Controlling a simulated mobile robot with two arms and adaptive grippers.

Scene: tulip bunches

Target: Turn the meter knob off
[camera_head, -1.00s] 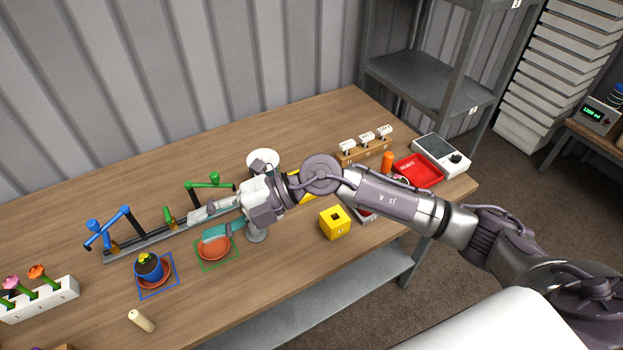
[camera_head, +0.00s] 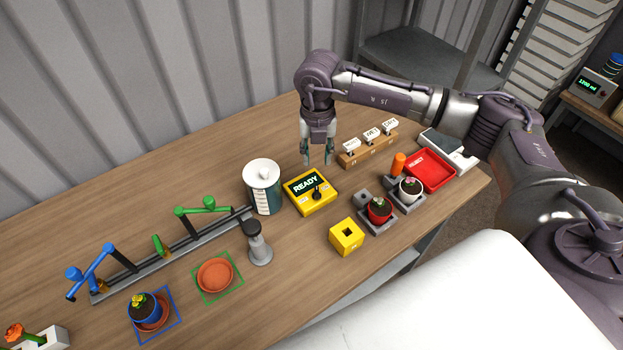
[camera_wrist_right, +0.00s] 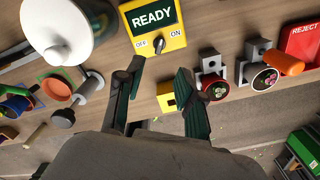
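The yellow meter box (camera_head: 309,197) stands mid-table, with a lit screen reading READY. Its black knob (camera_head: 317,193) is on the front face, between OFF and ON labels. The knob also shows in the right wrist view (camera_wrist_right: 159,45); I cannot tell for certain which label it points to. My right gripper (camera_head: 317,160) hangs fingers-down above the table just behind the meter, apart from the knob. In the right wrist view its two fingers (camera_wrist_right: 161,72) are spread with nothing between them. My left gripper is not in view.
A white-lidded canister (camera_head: 263,190) stands left of the meter and a grey post (camera_head: 258,246) in front of it. A yellow block (camera_head: 346,237), potted plants (camera_head: 379,210) and a red tray (camera_head: 430,171) lie right. A wooden sign rack (camera_head: 368,150) is behind right.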

